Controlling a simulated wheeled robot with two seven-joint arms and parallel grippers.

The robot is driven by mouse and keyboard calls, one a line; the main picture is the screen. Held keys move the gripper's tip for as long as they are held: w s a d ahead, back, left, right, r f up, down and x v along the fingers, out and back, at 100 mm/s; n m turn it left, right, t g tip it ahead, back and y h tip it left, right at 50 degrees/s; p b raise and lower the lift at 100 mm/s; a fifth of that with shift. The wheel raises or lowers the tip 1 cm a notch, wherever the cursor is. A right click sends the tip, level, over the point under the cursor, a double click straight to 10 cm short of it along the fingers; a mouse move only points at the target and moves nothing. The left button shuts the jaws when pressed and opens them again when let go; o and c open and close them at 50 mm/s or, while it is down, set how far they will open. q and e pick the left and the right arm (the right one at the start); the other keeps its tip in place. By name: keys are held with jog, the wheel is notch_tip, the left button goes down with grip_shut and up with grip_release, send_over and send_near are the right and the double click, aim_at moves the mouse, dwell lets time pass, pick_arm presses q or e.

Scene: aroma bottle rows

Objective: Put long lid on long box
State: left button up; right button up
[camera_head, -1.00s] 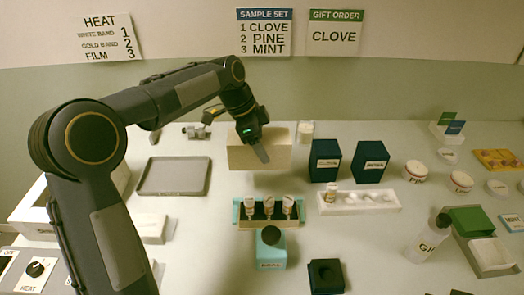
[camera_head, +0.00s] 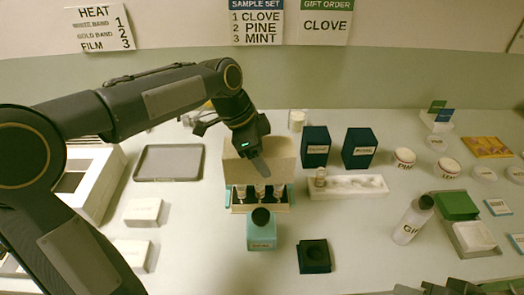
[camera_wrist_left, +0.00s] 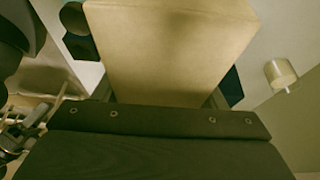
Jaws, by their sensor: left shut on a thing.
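The long lid (camera_head: 283,164) is a plain beige block shape, held by my left gripper (camera_head: 258,155), which is shut on it. It also fills the upper middle of the left wrist view (camera_wrist_left: 175,45). The long box (camera_head: 262,209) is a narrow teal and cream tray holding several small white-capped bottles. In the head view the lid's front edge overlaps the rear of the box and the bottle tops. The lid appears above and slightly behind the box; the exact gap is unclear. My right gripper is not in view.
A teal bottle with a dark cap (camera_head: 261,233) stands just in front of the box. Two dark boxes (camera_head: 316,150) and a white tray (camera_head: 362,188) are to the right. A grey tray (camera_head: 169,163) lies left. A dark holder (camera_head: 314,257) sits front right.

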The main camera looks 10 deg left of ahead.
aim_at(262, 186)
pick_arm(q)
jog(key=shift+s+d, duration=0.15)
jog(key=shift+f+b, duration=0.6)
jog(key=shift+f, duration=0.1)
notch_tip(262, 186, down, 6)
jog(key=b, duration=0.4)
jog(key=shift+f+b, duration=0.6)
jog(key=shift+b, duration=0.05)
jog(key=shift+f+b, duration=0.8)
jog(key=shift+f, duration=0.5)
dwell(1.3)
jog(key=o, duration=1.1)
jog(key=shift+r, duration=0.1)
